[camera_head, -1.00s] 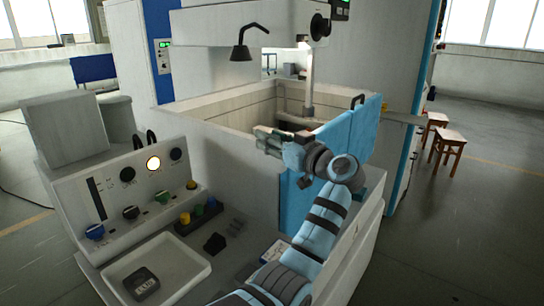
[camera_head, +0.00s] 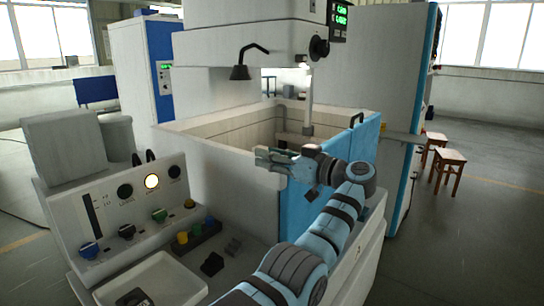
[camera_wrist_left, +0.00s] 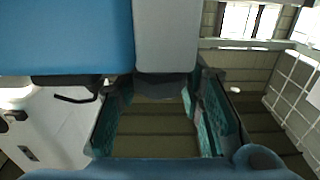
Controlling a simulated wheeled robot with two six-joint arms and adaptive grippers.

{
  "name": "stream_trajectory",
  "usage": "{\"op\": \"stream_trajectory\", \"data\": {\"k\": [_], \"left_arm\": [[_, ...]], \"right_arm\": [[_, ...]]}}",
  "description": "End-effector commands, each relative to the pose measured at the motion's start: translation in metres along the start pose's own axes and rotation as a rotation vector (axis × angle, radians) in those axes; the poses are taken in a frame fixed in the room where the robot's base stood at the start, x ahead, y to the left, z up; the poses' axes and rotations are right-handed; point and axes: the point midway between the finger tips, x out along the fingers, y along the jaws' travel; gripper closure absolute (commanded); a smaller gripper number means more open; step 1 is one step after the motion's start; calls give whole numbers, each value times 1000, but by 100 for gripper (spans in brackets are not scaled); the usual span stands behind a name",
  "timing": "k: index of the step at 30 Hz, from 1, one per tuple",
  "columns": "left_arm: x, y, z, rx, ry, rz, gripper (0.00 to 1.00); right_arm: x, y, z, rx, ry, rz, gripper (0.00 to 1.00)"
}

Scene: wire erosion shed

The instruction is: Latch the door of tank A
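The blue door (camera_head: 365,140) of the tank (camera_head: 210,150) stands at the tank's right side, with a black handle (camera_head: 357,119) on its top edge. The arm hides its middle, and I cannot tell whether it sits flush. My left gripper (camera_head: 268,157) is in front of the tank wall, left of the door, pointing left. In the left wrist view its two fingers (camera_wrist_left: 162,88) are apart, with nothing clearly held. A blue panel (camera_wrist_left: 60,35) with a black handle (camera_wrist_left: 75,96) and a grey panel (camera_wrist_left: 167,35) lie just beyond the fingertips. My right gripper is not seen.
A control panel (camera_head: 125,205) with knobs and a lit lamp is at the left. A white tray (camera_head: 165,268) and small coloured parts (camera_head: 195,235) lie in front of it. Wooden stools (camera_head: 448,160) stand on open floor at right.

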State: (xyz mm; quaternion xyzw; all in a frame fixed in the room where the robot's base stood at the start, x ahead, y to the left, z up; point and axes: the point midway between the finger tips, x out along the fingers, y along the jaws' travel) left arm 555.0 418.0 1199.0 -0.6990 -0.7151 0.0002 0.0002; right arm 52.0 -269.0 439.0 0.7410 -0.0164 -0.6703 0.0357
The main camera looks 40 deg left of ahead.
Motion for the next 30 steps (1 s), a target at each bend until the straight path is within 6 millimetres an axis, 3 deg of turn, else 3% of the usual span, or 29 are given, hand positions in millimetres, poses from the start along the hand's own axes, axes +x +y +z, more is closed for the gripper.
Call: {"op": "stream_trajectory", "data": {"k": [1, 3, 13, 22, 30], "left_arm": [[0, 0, 0, 1, 0, 0, 55], [0, 0, 0, 1, 0, 0, 45], [-4, 1, 0, 0, 1, 3, 45], [-62, 1, 0, 2, -1, 4, 45], [-75, 0, 0, 0, 1, 1, 45]], "right_arm": [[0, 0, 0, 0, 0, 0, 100], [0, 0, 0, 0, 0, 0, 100], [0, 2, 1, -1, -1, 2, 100], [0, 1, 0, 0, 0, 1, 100], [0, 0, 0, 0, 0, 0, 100]]}}
